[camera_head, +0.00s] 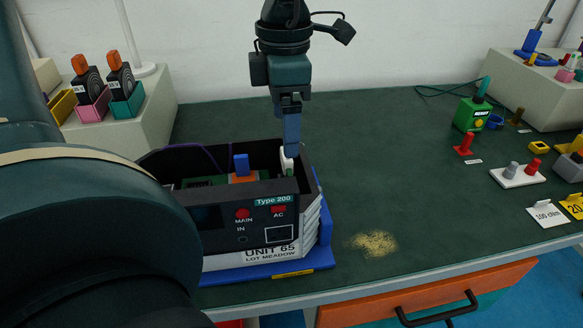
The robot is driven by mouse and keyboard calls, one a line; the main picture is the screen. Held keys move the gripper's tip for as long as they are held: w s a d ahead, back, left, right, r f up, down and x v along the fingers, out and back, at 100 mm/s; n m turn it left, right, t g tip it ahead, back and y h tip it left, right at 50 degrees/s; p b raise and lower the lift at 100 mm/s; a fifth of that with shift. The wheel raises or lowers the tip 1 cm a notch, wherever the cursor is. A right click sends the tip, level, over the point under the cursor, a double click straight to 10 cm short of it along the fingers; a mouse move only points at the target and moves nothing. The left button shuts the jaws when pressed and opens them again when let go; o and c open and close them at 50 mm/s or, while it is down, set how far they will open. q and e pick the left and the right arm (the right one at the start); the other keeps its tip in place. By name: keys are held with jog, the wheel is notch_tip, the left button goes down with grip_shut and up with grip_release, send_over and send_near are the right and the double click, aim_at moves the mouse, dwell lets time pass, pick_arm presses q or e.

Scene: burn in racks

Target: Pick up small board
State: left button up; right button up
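An open black unit (222,225) labelled "Type 200" and "UNIT 65" stands on a blue base (310,262) at the bench's front. Inside it, green board surface (198,182) shows, with an orange block and a blue upright piece (241,163) on it. A small white and green piece (287,162) stands at the unit's right inner side; I cannot tell whether it is the small board. My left gripper (291,147) points down from above, its tip at the top of this piece. Its fingers overlap from this angle, so gap and contact are unclear. My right gripper is out of view.
My large dark arm link covers the left foreground and part of the unit. Pink and teal holders (126,104) stand on a pale block at back left. A green box (470,114) and a white plate with posts (517,176) lie right. The bench between is mostly clear, with tan grains (373,243).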

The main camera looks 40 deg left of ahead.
aim_at(287, 162)
pick_arm(q)
notch_tip(287, 162, down, 4)
jog(key=shift+f, duration=0.1)
notch_tip(287, 162, down, 5)
jog(key=shift+w+a+r+b, duration=0.1)
jog(key=shift+w+b, duration=0.05)
jog(key=shift+b, duration=0.15)
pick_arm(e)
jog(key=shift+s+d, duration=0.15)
pick_arm(q)
jog(key=shift+c, duration=0.3)
jog(key=c, duration=0.7)
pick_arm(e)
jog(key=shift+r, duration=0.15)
pick_arm(q)
jog(key=shift+r, duration=0.1)
